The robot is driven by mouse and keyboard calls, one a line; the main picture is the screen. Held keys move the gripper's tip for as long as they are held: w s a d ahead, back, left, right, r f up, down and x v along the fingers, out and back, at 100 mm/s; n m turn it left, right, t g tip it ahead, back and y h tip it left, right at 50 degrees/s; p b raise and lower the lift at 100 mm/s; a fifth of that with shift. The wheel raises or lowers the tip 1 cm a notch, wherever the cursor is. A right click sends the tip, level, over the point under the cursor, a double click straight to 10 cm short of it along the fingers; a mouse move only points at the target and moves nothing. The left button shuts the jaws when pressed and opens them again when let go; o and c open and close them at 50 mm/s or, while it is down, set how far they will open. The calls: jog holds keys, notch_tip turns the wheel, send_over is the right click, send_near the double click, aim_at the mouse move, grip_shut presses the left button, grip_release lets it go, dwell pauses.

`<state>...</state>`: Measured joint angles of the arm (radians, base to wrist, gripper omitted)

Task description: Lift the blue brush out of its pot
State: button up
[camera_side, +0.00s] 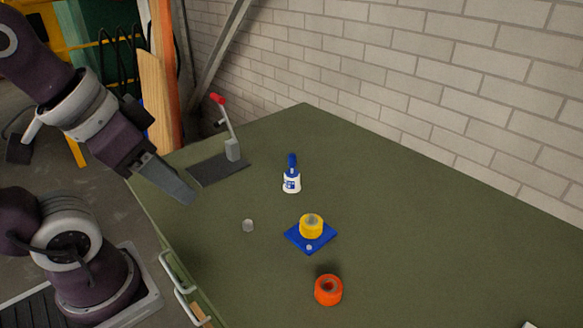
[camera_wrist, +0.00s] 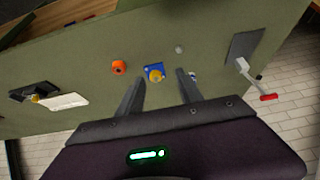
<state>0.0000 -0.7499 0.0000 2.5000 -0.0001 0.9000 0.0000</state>
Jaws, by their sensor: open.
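The blue brush (camera_side: 292,161) stands upright in a small white pot (camera_side: 291,184) with a blue label, on the green table in the side view. Only its blue handle shows above the pot. In the wrist view a bit of the white and blue pot (camera_wrist: 193,76) shows beside the right finger, mostly hidden by it. My gripper (camera_side: 190,196) is in the air at the table's left side, well left of the pot and apart from it. In the wrist view my gripper (camera_wrist: 159,76) has its two fingers spread, with nothing held between them.
A yellow ring (camera_side: 311,225) sits on a blue square (camera_side: 297,239) in front of the pot. An orange ring (camera_side: 328,290) and a small grey piece (camera_side: 248,225) lie nearby. A red-handled lever (camera_side: 230,130) stands on a dark plate (camera_side: 215,170) behind left. A brick wall (camera_side: 430,85) runs behind.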

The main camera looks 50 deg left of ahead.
jog(key=w+a+r+g, duration=0.1)
jog(key=w+r, duration=0.3)
jog(key=w, duration=0.3)
jog(key=g, duration=0.5)
send_over(292, 155)
notch_tip(292, 155, down, 9)
jog(key=shift+f, duration=2.75)
jog(key=shift+f, duration=3.25)
jog(key=shift+r, duration=0.1)
